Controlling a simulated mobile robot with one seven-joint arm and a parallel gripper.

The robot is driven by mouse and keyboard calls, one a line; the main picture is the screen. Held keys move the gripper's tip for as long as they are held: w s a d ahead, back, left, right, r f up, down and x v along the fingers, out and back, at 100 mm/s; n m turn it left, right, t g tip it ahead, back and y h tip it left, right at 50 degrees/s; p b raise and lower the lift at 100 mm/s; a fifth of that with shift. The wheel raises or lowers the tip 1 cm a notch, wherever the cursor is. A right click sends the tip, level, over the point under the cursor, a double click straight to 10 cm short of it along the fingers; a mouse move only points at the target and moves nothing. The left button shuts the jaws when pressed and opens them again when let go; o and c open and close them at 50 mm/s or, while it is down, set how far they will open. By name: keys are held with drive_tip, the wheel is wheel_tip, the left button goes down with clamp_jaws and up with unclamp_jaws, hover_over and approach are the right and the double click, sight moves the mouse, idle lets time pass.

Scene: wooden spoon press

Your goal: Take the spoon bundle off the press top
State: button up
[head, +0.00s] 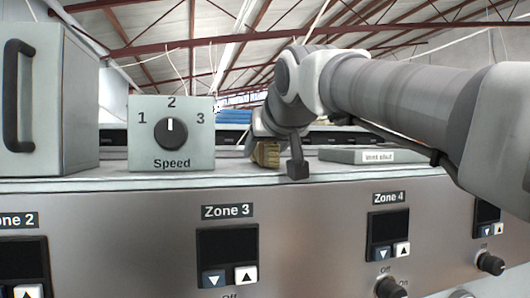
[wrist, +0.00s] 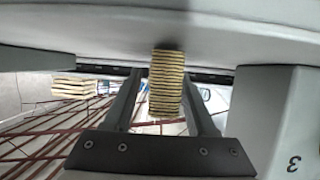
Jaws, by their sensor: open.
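The spoon bundle (head: 267,154), a small yellow-brown stack with dark stripes, sits on the press top (head: 90,184), just right of the Speed box. In the wrist view, which looks inverted, the striped bundle (wrist: 167,88) appears between the two grey fingers of my gripper (wrist: 163,78), with a gap on each side. My gripper (head: 290,160) is open. In the head view one dark finger shows in front of the bundle's right side, and the arm hides part of that area. A second similar striped block (wrist: 75,88) shows at the left of the wrist view.
The Speed box (head: 171,162) with a black knob stands close left of the bundle. A tall grey case (head: 75,110) with a black handle is farther left. A low labelled block (head: 371,156) lies to the right. Zone panels with knobs line the front below.

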clamp_jaws()
drive_tip(key=shift+r, duration=0.2)
idle(0.3)
